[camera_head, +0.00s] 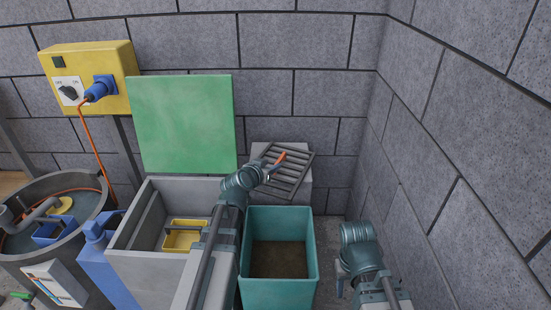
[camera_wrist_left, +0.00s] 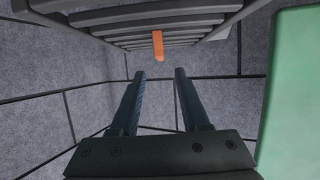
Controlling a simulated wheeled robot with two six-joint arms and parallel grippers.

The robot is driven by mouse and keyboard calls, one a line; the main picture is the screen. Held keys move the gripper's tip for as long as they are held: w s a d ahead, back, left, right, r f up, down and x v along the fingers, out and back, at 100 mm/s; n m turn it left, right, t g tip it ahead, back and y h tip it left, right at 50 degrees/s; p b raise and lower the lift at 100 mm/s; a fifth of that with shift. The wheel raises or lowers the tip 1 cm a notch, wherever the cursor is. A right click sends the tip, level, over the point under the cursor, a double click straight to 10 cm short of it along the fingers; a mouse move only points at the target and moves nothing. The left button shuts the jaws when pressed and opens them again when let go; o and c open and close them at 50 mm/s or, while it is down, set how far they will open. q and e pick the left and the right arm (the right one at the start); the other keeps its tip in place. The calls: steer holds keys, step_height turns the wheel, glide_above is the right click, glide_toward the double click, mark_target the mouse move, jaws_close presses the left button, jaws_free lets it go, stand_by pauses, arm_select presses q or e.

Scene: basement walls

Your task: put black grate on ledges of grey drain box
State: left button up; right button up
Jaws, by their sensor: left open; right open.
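The black grate (camera_head: 290,178) has parallel bars and an orange tab (camera_head: 280,158). It rests on a light grey block at the back, by the wall. My left gripper (camera_head: 268,174) is open and empty, close in front of the grate and over its left part in the head view. In the left wrist view, the grate (camera_wrist_left: 150,17) and the orange tab (camera_wrist_left: 158,45) lie beyond the open fingertips (camera_wrist_left: 160,73). The grey drain box (camera_head: 118,243) stands open at left, with a yellow tray (camera_head: 181,236) inside; my left arm hides its right side. My right gripper (camera_head: 341,284) is open and empty at lower right.
A green panel (camera_head: 182,122) stands upright behind the drain box. A teal bin (camera_head: 279,220) with brown contents stands right of the box, in front of the grate's block. A round grey tank (camera_head: 92,232) and blue pump-like part (camera_head: 98,245) are at left. The right wall is close.

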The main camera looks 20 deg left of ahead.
mark_target(262, 191)
arm_select(q)
steer(key=p+v, duration=0.1)
steer(key=v, duration=0.3)
steer(key=shift+s+r, duration=0.15)
steer(key=shift+s, duration=0.05)
steer(key=shift+o, duration=0.4)
steer(key=n, duration=0.3)
steer(key=shift+s, duration=0.1)
steer(key=n, duration=0.4)
steer(key=shift+s+a+n, duration=0.1)
steer(key=shift+n, duration=0.2)
steer(key=n, duration=0.7)
steer(key=shift+s+f+n, duration=0.2)
steer(key=shift+n, duration=0.1)
steer(key=n, duration=0.5)
steer(key=shift+s+a+b, duration=0.1)
steer(key=shift+b, duration=0.25)
steer(key=n, duration=0.5)
steer(key=shift+s+f, duration=0.1)
steer(key=shift+s, duration=0.05)
steer(key=n, duration=0.4)
steer(key=shift+s+n+t, duration=0.1)
steer(key=shift+n+t, duration=0.2)
steer(key=n, duration=0.6)
steer(key=shift+s+a+b, duration=0.1)
steer(key=shift+a+b, duration=0.05)
steer(key=shift+b, duration=0.15)
arm_select(e)
steer(key=shift+a+r, duration=0.1)
steer(key=shift+a, duration=0.6)
